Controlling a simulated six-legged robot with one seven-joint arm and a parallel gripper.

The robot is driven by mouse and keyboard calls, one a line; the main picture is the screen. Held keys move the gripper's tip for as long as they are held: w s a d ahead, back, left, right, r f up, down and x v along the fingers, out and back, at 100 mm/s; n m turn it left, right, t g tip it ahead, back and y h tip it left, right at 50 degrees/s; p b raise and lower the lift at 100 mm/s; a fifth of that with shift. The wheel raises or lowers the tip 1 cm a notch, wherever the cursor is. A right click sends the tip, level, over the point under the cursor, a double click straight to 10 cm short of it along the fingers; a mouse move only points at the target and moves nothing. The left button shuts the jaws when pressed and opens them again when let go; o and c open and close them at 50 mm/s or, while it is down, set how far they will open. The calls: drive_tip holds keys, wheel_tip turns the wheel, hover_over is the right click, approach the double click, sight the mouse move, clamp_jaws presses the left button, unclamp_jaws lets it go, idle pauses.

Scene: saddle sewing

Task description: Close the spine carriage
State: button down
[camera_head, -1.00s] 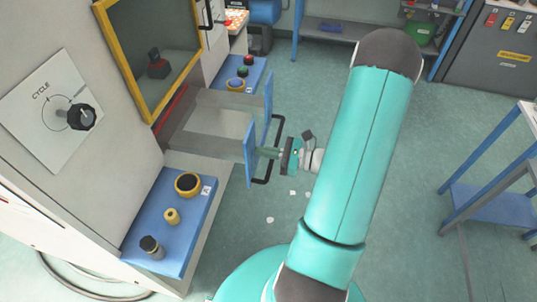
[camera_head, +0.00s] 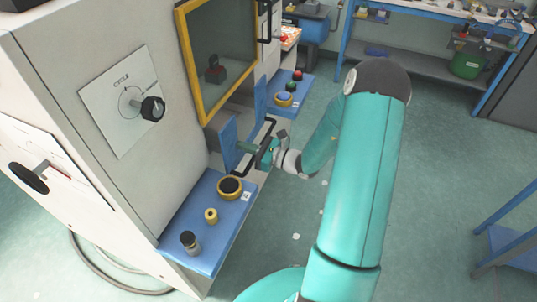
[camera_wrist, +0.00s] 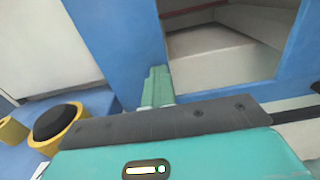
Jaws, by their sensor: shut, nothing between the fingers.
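The spine carriage (camera_head: 230,143) is a drawer-like tray with a blue front and a black bar handle (camera_head: 268,127), at the machine's side under the yellow-framed window. Little of the tray now shows outside the machine. My gripper (camera_head: 244,147) is shut and empty, with its fingers pointing at the blue front near the handle. In the wrist view the closed fingers (camera_wrist: 157,85) reach the blue front (camera_wrist: 125,45) beside its opening. I cannot tell whether they touch it. Grey inner surfaces show through the opening.
A blue shelf (camera_head: 190,225) with a yellow-ringed button and small knobs sticks out at the near side. Another blue button shelf (camera_head: 297,90) lies beyond the carriage. A cycle knob (camera_head: 152,108) is on the machine wall.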

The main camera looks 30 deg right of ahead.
drive_tip(key=x, duration=0.6)
drive_tip(key=shift+d, duration=0.1)
drive_tip(key=shift+w+a+r, duration=0.1)
drive_tip(key=shift+w+a, duration=0.1)
drive_tip(key=shift+a, duration=0.05)
drive_tip(key=shift+a, duration=0.1)
